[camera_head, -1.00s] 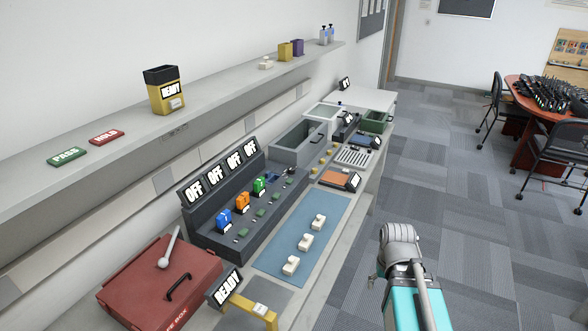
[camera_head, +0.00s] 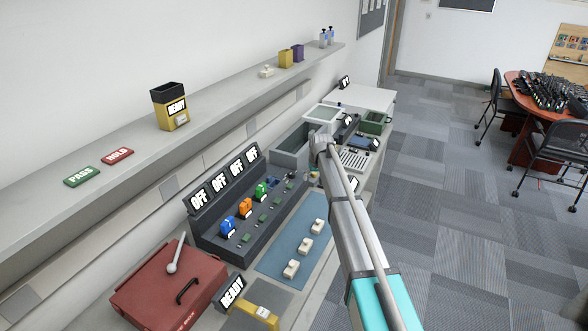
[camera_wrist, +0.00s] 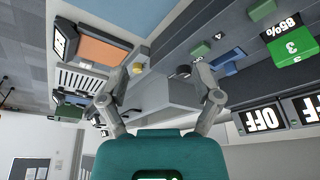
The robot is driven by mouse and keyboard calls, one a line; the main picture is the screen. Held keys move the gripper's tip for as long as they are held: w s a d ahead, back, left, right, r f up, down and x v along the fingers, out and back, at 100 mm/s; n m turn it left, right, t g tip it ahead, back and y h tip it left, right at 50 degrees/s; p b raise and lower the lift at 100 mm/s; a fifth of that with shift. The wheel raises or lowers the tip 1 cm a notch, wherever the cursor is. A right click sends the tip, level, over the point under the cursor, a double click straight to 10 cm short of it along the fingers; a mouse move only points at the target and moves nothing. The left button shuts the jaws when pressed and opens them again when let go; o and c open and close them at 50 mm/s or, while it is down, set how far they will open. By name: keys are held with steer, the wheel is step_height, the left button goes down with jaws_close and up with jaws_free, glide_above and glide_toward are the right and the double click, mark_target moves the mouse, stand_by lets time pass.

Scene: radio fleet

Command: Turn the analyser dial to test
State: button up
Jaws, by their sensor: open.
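My gripper (camera_wrist: 160,72) is open and empty, its two fingers spread over the bench in the wrist view. In the head view it is largely hidden behind my wrist, above the far end of the charger console. A small dark round knob (camera_wrist: 183,71) shows between the fingers, close to the right one. A yellow knob (camera_wrist: 137,68) lies close to the left fingertip. I see no readable analyser label or dial setting, so I cannot tell which knob is the analyser dial. A device with an orange panel (camera_wrist: 104,49) and a tilted dark display stands left of the gripper.
The charger console (camera_head: 235,240) has several OFF displays and holds blue, orange and green radios. A blue mat (camera_head: 290,262) carries white pieces. A red box (camera_head: 170,290) stands at the near left. A grey bin (camera_head: 290,158) lies beyond the console.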

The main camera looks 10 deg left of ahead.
steer(key=n+p, duration=0.1)
steer(key=p, duration=0.1)
glide_toward(292, 173)
steer(key=s+v, duration=0.1)
steer(key=v, duration=0.3)
steer(key=shift+w+d+f+t+y, duration=0.1)
steer(key=shift+d+t+y, duration=0.1)
steer(key=shift+t+y, duration=0.15)
steer(key=shift+f+b, duration=0.1)
steer(key=shift+b, duration=0.2)
steer(key=b+x, duration=1.2)
steer(key=x, duration=0.1)
steer(key=shift+w+f+b, duration=0.1)
steer(key=shift+f+b, duration=0.2)
